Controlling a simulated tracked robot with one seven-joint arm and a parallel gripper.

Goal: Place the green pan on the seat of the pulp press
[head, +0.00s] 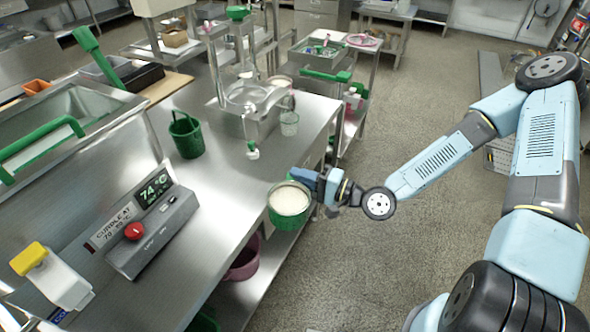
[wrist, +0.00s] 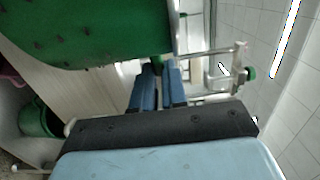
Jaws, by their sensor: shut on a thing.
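The green pan (head: 275,213), with pale, whitish contents, is held at the front edge of the steel counter. My gripper (head: 307,178) is shut on its rim from the right. In the wrist view the green pan (wrist: 90,35) fills the upper left, and the blue fingers (wrist: 159,80) meet at its edge. The device that I take for the pulp press (head: 245,95) stands farther back on the counter, with an upright frame, a green knob on top, a clear round seat and a small green-tipped tap. My gripper is apart from it, nearer the camera.
A green bucket (head: 187,134) stands left of the press. A control box with a red knob (head: 150,232) sits at the front left. The counter between is bare. A pink bucket (head: 243,262) is below.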

